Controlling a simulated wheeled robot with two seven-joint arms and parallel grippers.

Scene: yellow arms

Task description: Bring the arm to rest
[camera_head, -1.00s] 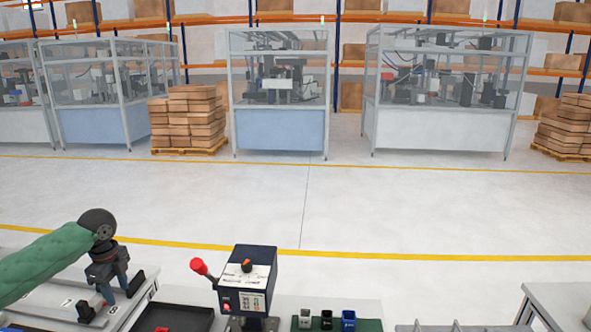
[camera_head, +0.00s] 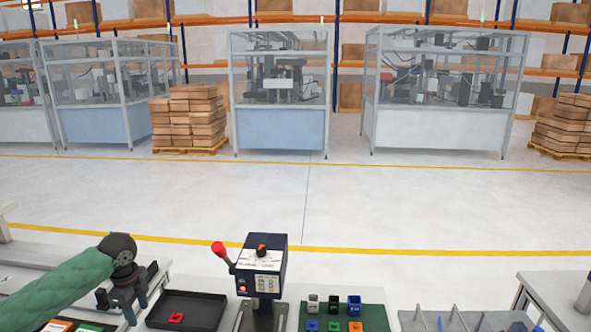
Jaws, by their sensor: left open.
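My left arm, in a green sleeve, reaches in from the left in the head view. Its dark gripper (camera_head: 131,306) points down over the left part of the bench, left of a black tray (camera_head: 187,311). The gripper is open, and I see nothing held between its fingers. My right gripper is out of view.
A red U-shaped part (camera_head: 176,317) lies in the tray. A box device with a red-knobbed lever (camera_head: 263,267) stands right of it. A green mat (camera_head: 372,318) holds small coloured parts. A grey divided bin (camera_head: 450,320) is further right. Open floor lies beyond.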

